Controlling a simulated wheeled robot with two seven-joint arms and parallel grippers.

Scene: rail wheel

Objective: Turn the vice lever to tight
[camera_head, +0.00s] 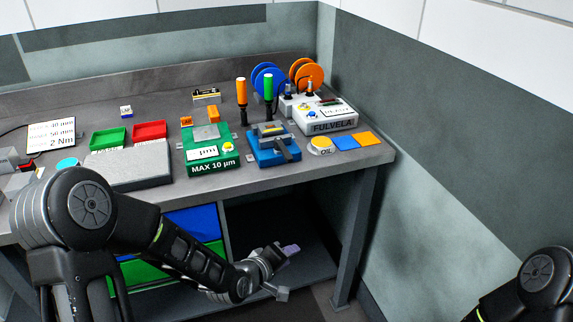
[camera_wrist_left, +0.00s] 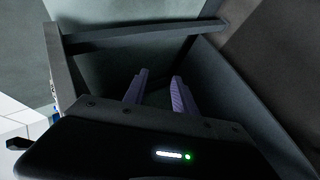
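The blue vice (camera_head: 262,155) stands on the workbench near its front edge, right of centre in the head view. A dark grey lever (camera_head: 284,150) sits at its front and points toward the bench's front edge. My left gripper (camera_head: 289,250) is in front of and below the bench edge, well apart from the vice. In the left wrist view its two purple fingers (camera_wrist_left: 160,78) are apart with nothing between them. The vice does not show in that view. My right arm shows only at the lower right corner of the head view; its gripper is out of frame.
Left of the vice is a green gauge block (camera_head: 210,168) marked MAX 10 µm. To its right are a yellow OIL button (camera_head: 321,146), blue and orange pads (camera_head: 345,143) and a white FULVELA box (camera_head: 340,118). Two screwdrivers stand behind. The bench leg (camera_head: 355,235) stands right of my left gripper.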

